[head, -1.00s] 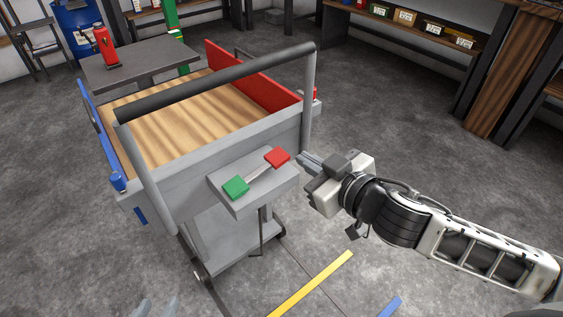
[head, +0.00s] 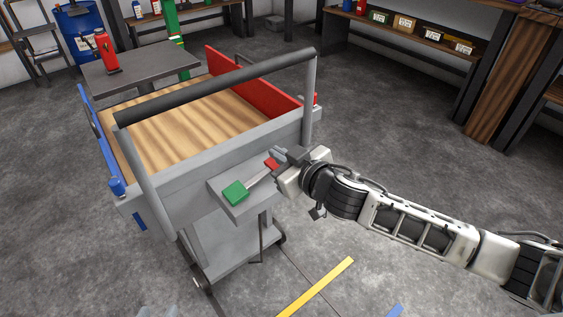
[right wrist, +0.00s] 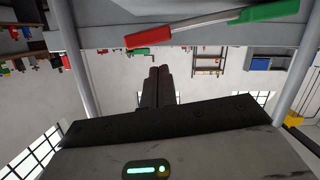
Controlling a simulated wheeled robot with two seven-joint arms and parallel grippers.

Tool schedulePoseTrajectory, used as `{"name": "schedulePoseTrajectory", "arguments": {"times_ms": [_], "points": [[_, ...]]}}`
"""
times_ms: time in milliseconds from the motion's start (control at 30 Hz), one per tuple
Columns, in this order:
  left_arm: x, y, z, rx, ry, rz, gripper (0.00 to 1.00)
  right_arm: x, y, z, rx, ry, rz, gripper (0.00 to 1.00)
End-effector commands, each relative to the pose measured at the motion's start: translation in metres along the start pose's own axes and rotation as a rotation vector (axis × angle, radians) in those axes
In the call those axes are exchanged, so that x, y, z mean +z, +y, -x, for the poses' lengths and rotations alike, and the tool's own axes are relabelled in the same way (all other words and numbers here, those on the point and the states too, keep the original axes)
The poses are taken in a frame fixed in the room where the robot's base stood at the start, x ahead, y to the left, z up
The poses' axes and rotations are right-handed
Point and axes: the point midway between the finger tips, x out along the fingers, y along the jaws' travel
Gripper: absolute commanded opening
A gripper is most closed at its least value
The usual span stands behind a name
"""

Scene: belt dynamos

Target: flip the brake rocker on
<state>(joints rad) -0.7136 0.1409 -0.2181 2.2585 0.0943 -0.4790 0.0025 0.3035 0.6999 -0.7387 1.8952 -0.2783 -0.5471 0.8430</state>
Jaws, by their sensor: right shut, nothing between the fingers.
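The brake rocker is a thin bar with a green pad (head: 235,192) at its near left end and a red pad (head: 271,164) at its far right end. It sits on a grey box (head: 221,203) on the cart's handle side. My right gripper (head: 278,154) is shut and empty at the red end, partly covering that pad; contact cannot be told. In the right wrist view the closed fingertips (right wrist: 158,70) point toward the red pad (right wrist: 148,38), with the green pad (right wrist: 270,11) at upper right. Faint grey tips at the bottom edge may be my left gripper (head: 158,312).
The cart has a wooden bed (head: 190,117), a red side board (head: 250,77) and a dark push bar (head: 215,90) above the box. A grey table (head: 140,68) with a red object stands behind.

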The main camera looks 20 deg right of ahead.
Motion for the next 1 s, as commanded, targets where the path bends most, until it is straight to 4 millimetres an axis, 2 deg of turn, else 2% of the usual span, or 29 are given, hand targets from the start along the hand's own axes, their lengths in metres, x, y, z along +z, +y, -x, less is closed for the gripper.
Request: {"name": "schedulePoseTrajectory", "arguments": {"times_ms": [33,200,600,667,900,1000], "points": [[0.003,0.0,-0.002,0.0,0.002,-0.001,0.36,0.009,0.0,-0.002,0.001,-0.001,0.0,0.0],[0.001,0.0,-0.002,0.001,0.01,-0.003,0.36,0.019,0.0,-0.004,0.001,0.001,-0.001,0.0],[-0.002,0.002,0.002,0.004,0.013,-0.004,0.36,0.02,0.0,-0.004,-0.002,0.001,-0.009,0.0],[-0.003,0.002,0.003,0.005,0.012,-0.004,0.36,0.022,0.001,-0.005,-0.008,0.0,-0.039,0.0],[-0.009,0.004,0.009,0.005,-0.012,0.002,0.36,0.036,0.009,-0.008,-0.074,-0.003,-0.315,0.0],[-0.001,0.002,0.005,0.004,-0.02,0.003,0.36,0.039,0.008,-0.009,-0.079,0.003,-0.316,0.0]]}}
